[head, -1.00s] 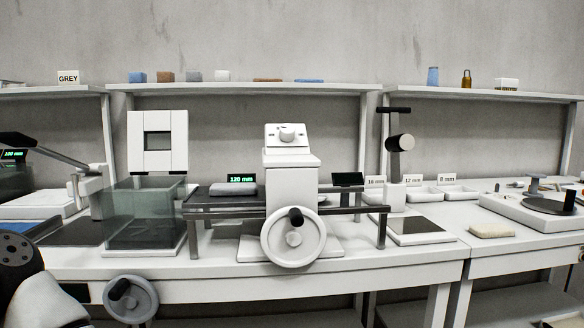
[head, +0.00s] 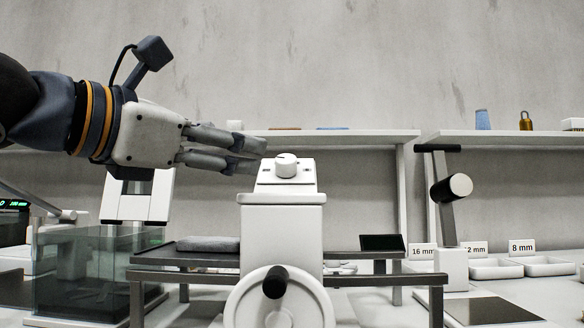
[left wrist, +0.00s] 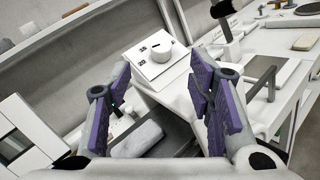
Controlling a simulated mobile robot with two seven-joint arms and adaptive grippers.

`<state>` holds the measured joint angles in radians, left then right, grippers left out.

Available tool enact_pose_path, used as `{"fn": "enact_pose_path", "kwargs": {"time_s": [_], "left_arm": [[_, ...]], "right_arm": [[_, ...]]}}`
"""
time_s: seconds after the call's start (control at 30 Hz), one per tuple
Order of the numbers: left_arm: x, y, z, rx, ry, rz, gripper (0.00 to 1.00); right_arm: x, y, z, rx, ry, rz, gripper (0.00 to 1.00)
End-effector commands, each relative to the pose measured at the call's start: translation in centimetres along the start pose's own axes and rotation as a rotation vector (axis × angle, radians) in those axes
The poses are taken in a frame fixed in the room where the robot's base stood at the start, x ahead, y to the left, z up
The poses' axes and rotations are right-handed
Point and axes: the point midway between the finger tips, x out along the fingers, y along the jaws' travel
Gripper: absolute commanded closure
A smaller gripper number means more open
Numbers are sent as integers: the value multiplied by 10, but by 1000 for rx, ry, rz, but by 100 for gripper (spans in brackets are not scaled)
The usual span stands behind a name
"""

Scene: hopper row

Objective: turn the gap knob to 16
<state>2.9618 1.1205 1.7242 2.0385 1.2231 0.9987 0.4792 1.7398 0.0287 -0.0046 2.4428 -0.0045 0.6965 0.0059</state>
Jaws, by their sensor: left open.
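The gap knob is a small white round knob (head: 286,164) on the sloped top panel (head: 308,177) of the white machine (head: 283,240). My right gripper is not in view.
A handwheel with a black handle (head: 274,282) is on the machine's front. Dark rails (head: 180,262) carry a grey slab (head: 208,244). A glass tank (head: 85,275) stands left. A post with a black cylinder (head: 450,188) stands right, near trays labelled 16, 12 and 8 mm.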

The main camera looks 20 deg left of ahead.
Motion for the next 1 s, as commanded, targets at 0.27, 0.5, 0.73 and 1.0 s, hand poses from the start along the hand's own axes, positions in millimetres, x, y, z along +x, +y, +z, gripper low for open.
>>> {"fn": "enact_pose_path", "kwargs": {"time_s": [0.27, 0.5, 0.73, 1.0], "left_arm": [[72, -2, -1, 2, 4, -3, 52], [101, -1, -1, 5, 2, -1, 52], [103, -1, -2, 5, 2, -1, 52], [103, -1, -2, 5, 2, -1, 100]], "right_arm": [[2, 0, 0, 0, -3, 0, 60], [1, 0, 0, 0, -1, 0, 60], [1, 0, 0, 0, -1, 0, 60], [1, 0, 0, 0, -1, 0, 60]]}}
